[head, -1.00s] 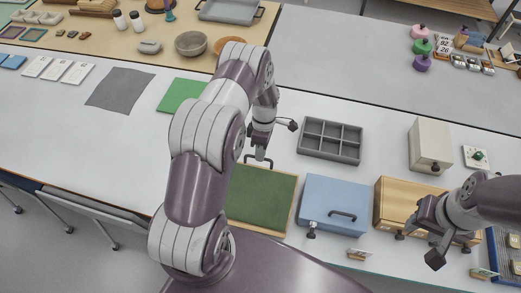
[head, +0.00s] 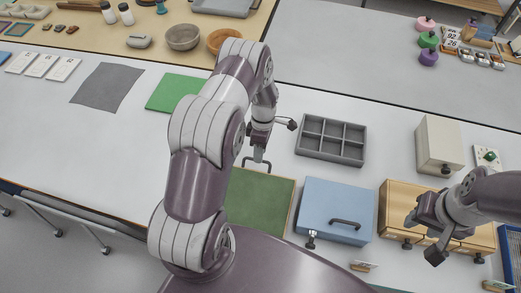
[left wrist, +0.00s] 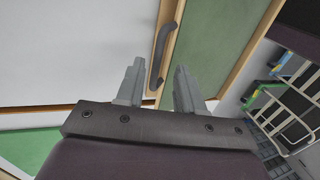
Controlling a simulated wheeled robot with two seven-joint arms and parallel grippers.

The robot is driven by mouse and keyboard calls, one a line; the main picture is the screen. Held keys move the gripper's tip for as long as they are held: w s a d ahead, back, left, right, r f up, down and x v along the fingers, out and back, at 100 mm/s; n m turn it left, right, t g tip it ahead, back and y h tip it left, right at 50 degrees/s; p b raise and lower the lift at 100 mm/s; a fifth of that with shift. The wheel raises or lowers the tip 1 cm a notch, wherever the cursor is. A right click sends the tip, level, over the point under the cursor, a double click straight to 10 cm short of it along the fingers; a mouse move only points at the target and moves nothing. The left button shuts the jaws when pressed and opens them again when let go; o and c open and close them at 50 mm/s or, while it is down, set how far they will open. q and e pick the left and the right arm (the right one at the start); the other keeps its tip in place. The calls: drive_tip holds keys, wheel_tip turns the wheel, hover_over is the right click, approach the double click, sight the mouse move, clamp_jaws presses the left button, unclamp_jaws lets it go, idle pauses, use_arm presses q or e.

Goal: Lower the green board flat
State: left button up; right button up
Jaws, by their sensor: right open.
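The green board (head: 262,205) with a light wooden rim is at the near edge of the white table, partly hidden by my left arm. It looks flat or nearly so; I cannot tell any small tilt. Its dark handle (head: 247,160) is on the far side. My left gripper (head: 259,154) is beside the handle. In the left wrist view, the left gripper (left wrist: 157,85) has its fingers apart, with the lower end of the handle (left wrist: 165,50) showing between or just beyond the tips. The board (left wrist: 215,40) fills the upper right there. My right gripper (head: 422,237) is open and empty over the wooden box.
A blue box (head: 335,208) is close to the board's right, then a wooden box (head: 400,205). A grey divided tray (head: 331,139) lies behind.

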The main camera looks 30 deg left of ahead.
use_arm(q)
drive_tip(key=d+v, duration=0.1)
drive_tip(key=v, duration=1.1)
drive_tip(key=shift+a+r, duration=0.15)
drive_tip(key=shift+a, duration=0.3)
drive_tip(key=shift+w, duration=0.15)
